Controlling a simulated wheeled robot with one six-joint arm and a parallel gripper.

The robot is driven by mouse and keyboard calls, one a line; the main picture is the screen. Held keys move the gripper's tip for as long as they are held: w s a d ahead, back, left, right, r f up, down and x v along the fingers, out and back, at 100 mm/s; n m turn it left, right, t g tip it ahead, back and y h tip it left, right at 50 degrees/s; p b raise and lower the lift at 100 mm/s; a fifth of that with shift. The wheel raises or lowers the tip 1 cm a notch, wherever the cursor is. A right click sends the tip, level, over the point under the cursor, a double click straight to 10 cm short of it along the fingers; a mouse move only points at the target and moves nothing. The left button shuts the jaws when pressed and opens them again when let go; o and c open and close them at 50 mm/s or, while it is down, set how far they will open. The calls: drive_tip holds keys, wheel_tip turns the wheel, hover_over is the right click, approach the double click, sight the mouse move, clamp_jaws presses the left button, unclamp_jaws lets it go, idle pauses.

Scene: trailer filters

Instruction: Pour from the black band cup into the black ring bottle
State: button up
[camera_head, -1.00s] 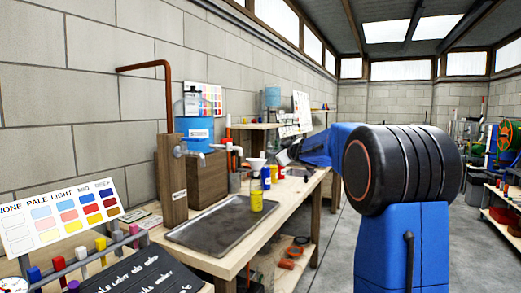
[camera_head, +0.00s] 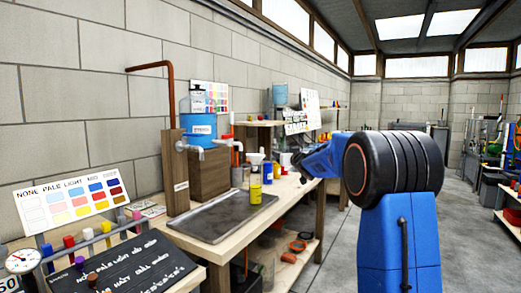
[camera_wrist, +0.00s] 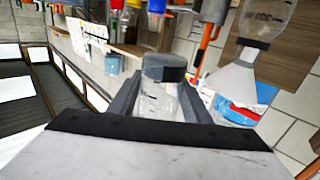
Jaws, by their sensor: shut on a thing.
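The black band cup (camera_wrist: 158,100) is a clear cup with a dark band, held between the fingers of my gripper (camera_wrist: 162,108) in the wrist view. It looks nearly empty or holds clear liquid; I cannot tell which. The black ring bottle (camera_wrist: 268,16) is clear, with a black ring at its neck and a white funnel (camera_wrist: 236,77) at its mouth. It stands to the right of the cup in the wrist view, apart from it. In the head view the funnel (camera_head: 257,158) shows behind a yellow bottle, and the bottle's body is mostly hidden.
The yellow bottle (camera_head: 256,188) stands at the far edge of the metal tray (camera_head: 222,217), in front of the funnel. Several colour-capped bottles (camera_wrist: 133,14) stand nearby. A blue tank (camera_head: 198,126) with a tap is behind the tray. The aisle floor (camera_head: 335,250) is clear.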

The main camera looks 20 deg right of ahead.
sight(286, 144)
drive_tip(key=shift+r, duration=0.2)
drive_tip(key=shift+d+r, duration=0.1)
drive_tip(key=shift+r, duration=2.2)
drive_tip(key=shift+f, duration=0.1)
